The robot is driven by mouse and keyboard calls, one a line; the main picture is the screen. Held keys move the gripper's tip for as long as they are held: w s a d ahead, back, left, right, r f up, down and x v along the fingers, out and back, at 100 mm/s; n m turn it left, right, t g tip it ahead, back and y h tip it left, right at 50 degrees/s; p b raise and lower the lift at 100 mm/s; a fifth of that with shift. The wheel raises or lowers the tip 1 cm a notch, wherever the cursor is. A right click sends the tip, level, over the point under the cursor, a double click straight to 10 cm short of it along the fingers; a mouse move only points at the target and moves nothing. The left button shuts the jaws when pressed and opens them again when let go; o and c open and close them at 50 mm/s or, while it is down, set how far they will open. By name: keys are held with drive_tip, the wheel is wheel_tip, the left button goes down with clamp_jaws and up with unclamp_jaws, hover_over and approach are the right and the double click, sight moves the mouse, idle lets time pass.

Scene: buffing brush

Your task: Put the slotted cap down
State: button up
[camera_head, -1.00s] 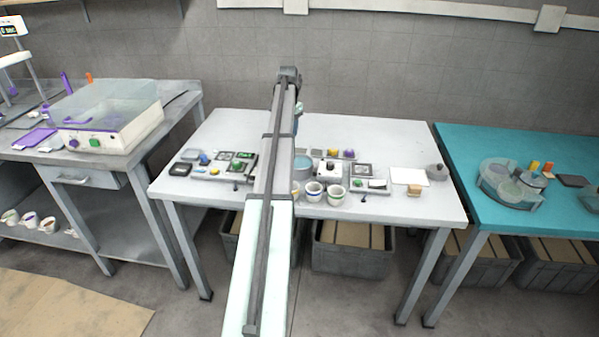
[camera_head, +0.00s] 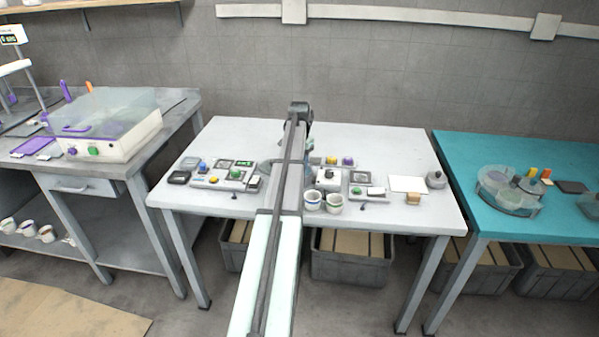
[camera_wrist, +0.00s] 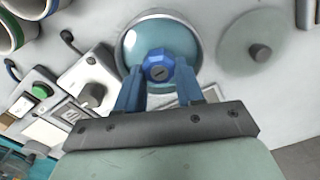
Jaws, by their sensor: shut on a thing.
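In the wrist view, the slotted cap (camera_wrist: 159,68) is a blue, many-sided piece with a dark slotted centre. My gripper (camera_wrist: 160,78) is shut on it, one blue finger on each side. Behind the cap is a round teal bowl (camera_wrist: 142,36) with a pale rim. I cannot tell whether the cap touches the bowl or hangs above it. In the head view, my arm hides the gripper and the cap, and most of the bowl.
A grey-green round lid with a knob (camera_wrist: 238,40) lies right of the bowl in the wrist view. Two cups (camera_head: 312,200) (camera_head: 334,203) stand by the white table's front edge (camera_head: 400,222). Devices with coloured knobs (camera_head: 235,175) stand on the left. The table's back strip is clear.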

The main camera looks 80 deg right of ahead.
drive_tip(key=shift+f, duration=2)
drive_tip(key=shift+f, duration=0.1)
drive_tip(key=o, duration=0.7)
drive_tip(key=shift+o, duration=0.2)
wheel_tip(320, 180, up, 12)
drive_tip(key=shift+r, duration=0.1)
